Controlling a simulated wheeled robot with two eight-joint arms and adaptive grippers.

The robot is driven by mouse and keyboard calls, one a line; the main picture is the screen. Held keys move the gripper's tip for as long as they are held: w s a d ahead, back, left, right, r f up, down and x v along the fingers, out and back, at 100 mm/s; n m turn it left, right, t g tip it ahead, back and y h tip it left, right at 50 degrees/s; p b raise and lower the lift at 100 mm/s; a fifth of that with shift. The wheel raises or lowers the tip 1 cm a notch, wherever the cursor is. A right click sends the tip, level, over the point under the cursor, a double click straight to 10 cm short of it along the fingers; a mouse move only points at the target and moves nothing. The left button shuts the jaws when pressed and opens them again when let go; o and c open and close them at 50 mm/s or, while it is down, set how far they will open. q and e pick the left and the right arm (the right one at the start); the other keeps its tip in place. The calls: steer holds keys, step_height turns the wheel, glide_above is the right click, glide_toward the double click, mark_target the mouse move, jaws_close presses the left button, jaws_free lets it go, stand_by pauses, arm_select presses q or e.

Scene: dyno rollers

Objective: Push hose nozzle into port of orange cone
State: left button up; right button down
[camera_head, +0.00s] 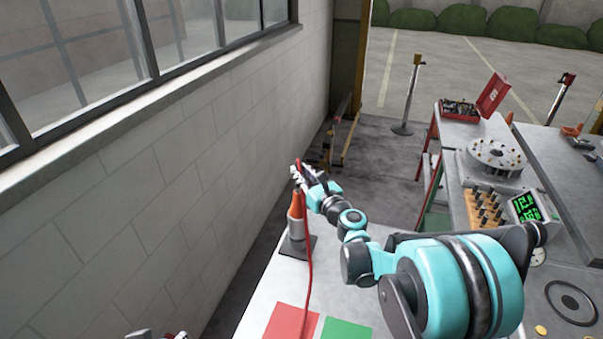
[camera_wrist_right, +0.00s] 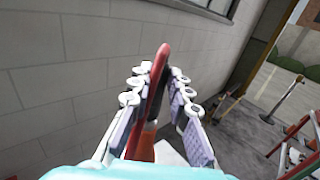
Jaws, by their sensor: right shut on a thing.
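The orange cone (camera_head: 295,207) with a grey band stands upright on a dark square base at the table's far left corner. My right gripper (camera_head: 304,174) is above the cone's top, shut on the red hose's nozzle end. The red hose (camera_head: 309,262) hangs from it past the cone and down onto the table. In the right wrist view the red hose end (camera_wrist_right: 158,82) stands up between the fingers, with the orange cone (camera_wrist_right: 146,142) just below. The port and any contact with the nozzle are hidden. My left gripper (camera_head: 158,336) barely shows at the bottom edge; its fingers are unclear.
The white table (camera_head: 262,298) has a red mat (camera_head: 290,322) and a green mat (camera_head: 345,330) on it. A block wall (camera_head: 200,190) runs close along the left. A bench at right holds a red toolbox (camera_head: 459,108), a round metal part (camera_head: 494,158) and a green-lit display (camera_head: 525,207).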

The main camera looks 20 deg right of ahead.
steer(key=shift+f+b, duration=0.3)
steer(key=shift+f, duration=0.1)
steer(key=c, duration=1.3)
jaws_free()
steer(key=shift+c, duration=0.2)
steer(key=v, duration=1.2)
steer(key=s+a+f+n+g+y+b, duration=0.1)
steer(key=s+a+f+n+g+b, duration=0.25)
steer(key=n, duration=0.55)
steer(key=s+a+f+n+g, duration=0.3)
steer(key=s+a+f+n, duration=0.3)
steer(key=n, duration=0.4)
steer(key=s+d+f+n+g+h+b, duration=0.1)
steer(key=s+f+n+g+h, duration=0.1)
steer(key=s+n, duration=0.4)
steer(key=s+d+f+n+g+h+b, duration=0.1)
steer(key=s+d+f+n+g+h, duration=0.1)
steer(key=s+f+n, duration=0.3)
steer(key=s+n, duration=0.2)
steer(key=n, duration=0.1)
steer(key=shift+s+d+n+h+b, duration=0.2)
steer(key=shift+d+n+h+b, duration=0.1)
steer(key=shift+h, duration=0.1)
